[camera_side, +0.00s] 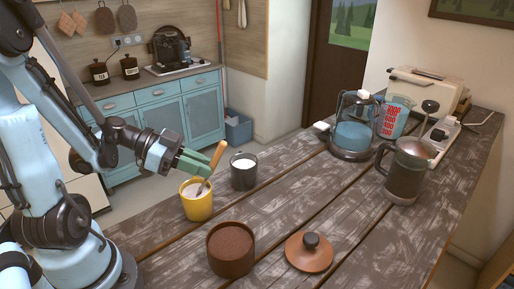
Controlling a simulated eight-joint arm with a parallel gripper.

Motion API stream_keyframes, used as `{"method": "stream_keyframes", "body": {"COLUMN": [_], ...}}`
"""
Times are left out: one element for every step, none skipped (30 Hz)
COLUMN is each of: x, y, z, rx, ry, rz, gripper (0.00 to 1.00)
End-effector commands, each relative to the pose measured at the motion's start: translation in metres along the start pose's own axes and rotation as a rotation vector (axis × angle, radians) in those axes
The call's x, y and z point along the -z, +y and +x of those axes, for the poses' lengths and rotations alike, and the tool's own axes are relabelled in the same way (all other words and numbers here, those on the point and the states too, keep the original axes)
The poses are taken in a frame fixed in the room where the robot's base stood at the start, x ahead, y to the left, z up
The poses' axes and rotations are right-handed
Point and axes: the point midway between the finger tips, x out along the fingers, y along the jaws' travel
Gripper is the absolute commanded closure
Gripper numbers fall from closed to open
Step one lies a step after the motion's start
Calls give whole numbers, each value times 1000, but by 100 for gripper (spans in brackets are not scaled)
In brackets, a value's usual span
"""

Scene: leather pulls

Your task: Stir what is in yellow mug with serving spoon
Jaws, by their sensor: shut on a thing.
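The yellow mug (197,207) stands upright on the dark wooden table, near its left edge, with pale contents showing inside. The serving spoon (218,153) has a wooden handle and leans up to the right out of the mug. Its lower end is hidden inside the mug. My gripper (207,170), with green fingers, reaches in from the left just above the mug. It is shut on the spoon's handle.
A dark cup (243,173) of white stuff stands close behind the mug to the right. A brown canister (231,251) and its lid (309,253) are in front. A metal pot (405,172), glass kettle (352,134) and measuring jug (396,117) stand farther right.

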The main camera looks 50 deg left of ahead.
Motion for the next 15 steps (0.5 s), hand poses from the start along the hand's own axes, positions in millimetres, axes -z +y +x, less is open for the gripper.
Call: {"method": "stream_keyframes", "body": {"x": [0, 0, 0, 0, 0, 0, 0, 0, 0, 0, 2, 4, 6, 8, 12], "y": [1, 1, 1, 1, 1, 1, 1, 1, 1, 1, 1, 1, 1, 1, 1], "z": [-1, -1, -1, -1, -1, -1, -1, -1, -1, -1, -1, -1, -1, -1, -1], "rx": [1, 1, 1, 1, 0, 0, 0, 0, 0, 0, 0, -1, -1, -1, -1], "ry": [0, 0, 0, 0, 0, 0, 0, 0, 0, 0, 0, 0, 0, 0, 0], "rz": [0, 0, 0, 0, 0, 0, 0, 0, 0, 0, 0, 1, 1, 0, 0], "gripper": [100, 100, 100, 100, 100, 100, 100, 100, 100, 100, 100, 100, 100, 100, 100]}}
